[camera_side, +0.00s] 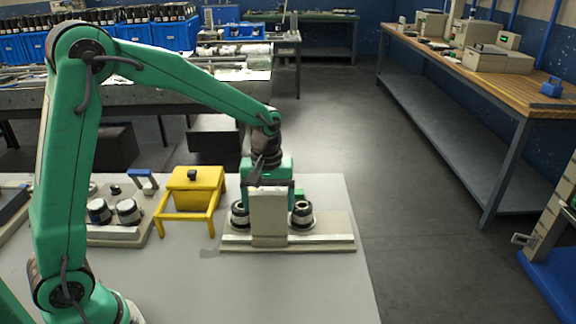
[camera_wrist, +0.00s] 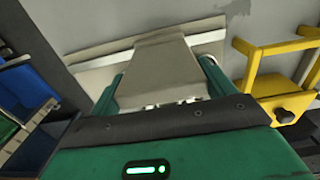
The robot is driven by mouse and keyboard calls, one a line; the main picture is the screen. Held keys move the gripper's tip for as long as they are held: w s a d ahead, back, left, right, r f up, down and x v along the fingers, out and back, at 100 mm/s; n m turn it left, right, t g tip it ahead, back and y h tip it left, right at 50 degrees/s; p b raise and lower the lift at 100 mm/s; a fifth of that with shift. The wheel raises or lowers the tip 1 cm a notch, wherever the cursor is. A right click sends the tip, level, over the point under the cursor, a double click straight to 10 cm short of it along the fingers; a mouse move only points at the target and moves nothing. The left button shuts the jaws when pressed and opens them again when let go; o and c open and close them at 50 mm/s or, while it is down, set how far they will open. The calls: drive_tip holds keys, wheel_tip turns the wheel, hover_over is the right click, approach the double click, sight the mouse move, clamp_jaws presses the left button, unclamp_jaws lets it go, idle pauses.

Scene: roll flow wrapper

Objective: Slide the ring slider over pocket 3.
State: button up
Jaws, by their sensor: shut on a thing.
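A beige block (camera_side: 269,218), which looks like the ring slider, stands upright at the middle of a long beige base (camera_side: 335,241). It also shows in the wrist view (camera_wrist: 160,65). My gripper (camera_wrist: 162,78) comes down from above, with a green finger on each side of the block, and is shut on it. Two dark round parts with light rims flank the block, one on the left (camera_side: 239,213) and one on the right (camera_side: 302,213). I cannot make out numbered pockets; the block and my gripper hide the middle of the base.
A yellow stand (camera_side: 196,190) with a black knob is left of the base. Farther left is a beige plate (camera_side: 122,234) with two dark round parts and a blue handle (camera_side: 143,181). The grey table (camera_side: 300,285) is clear in front; its right edge is close to the base.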

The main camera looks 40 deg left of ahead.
drive_tip(key=s+a, duration=0.6)
drive_tip(key=o, duration=1.3)
drive_tip(key=shift+w+d, duration=0.1)
wheel_tip(320, 180, up, 8)
drive_tip(key=s+d+r+m+t, duration=0.2)
drive_tip(key=s+m, duration=0.2)
drive_tip(key=s, duration=0.3)
drive_tip(key=s+d+r+m+t, duration=0.2)
drive_tip(key=s+r+m+t, duration=0.1)
drive_tip(key=s+m, duration=0.2)
drive_tip(key=shift+s+t, duration=0.3)
drive_tip(key=shift+s, duration=0.7)
